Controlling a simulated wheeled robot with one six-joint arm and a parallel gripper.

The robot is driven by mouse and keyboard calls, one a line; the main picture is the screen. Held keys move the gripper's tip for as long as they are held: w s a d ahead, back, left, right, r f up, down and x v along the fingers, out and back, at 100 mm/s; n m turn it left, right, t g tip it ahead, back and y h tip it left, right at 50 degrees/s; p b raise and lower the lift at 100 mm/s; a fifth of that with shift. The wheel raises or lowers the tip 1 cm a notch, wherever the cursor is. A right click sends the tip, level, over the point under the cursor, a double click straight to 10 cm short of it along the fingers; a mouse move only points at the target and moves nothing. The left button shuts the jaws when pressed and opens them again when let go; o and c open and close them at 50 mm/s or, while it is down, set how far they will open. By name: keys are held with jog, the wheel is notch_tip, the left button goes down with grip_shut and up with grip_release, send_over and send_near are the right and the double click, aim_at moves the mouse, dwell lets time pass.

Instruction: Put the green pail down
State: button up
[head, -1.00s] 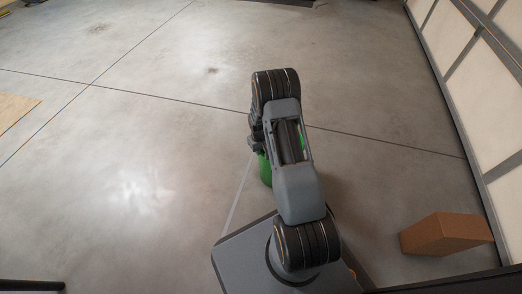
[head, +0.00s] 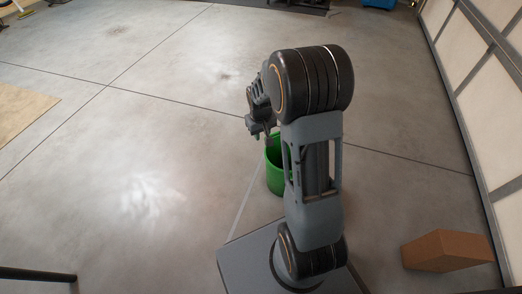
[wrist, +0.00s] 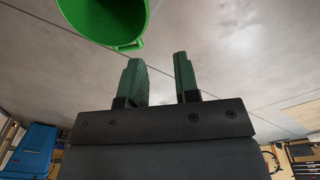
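The green pail (head: 275,172) stands upright beside my base in the head view, partly hidden behind my arm, and appears to rest on the floor. My gripper (head: 264,137) is just above its rim at the far left side. In the wrist view part of the green pail (wrist: 108,18) shows at the top left. The two fingers of my gripper (wrist: 160,62) are apart with nothing between them. The pail is beyond the fingertips and looks clear of them.
A cardboard box (head: 447,250) sits on the floor at the right, near the panelled wall (head: 480,110). A wooden board (head: 20,112) lies at the far left. A dark bar (head: 35,274) is at the lower left.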

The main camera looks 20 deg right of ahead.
jog(key=s+a+r+t, duration=0.1)
jog(key=s+a+r, duration=0.3)
jog(key=s+r, duration=0.2)
jog(key=s+a+r, duration=0.4)
jog(key=s+r, duration=0.3)
jog(key=s, duration=0.3)
jog(key=shift+s+t+y, duration=0.3)
jog(key=shift+t, duration=0.1)
jog(key=shift+a, duration=0.1)
notch_tip(320, 180, up, 35)
jog(key=t+p, duration=0.1)
jog(key=p, duration=3.2)
jog(key=shift+s+a, duration=0.15)
jog(key=shift+a+f, duration=0.1)
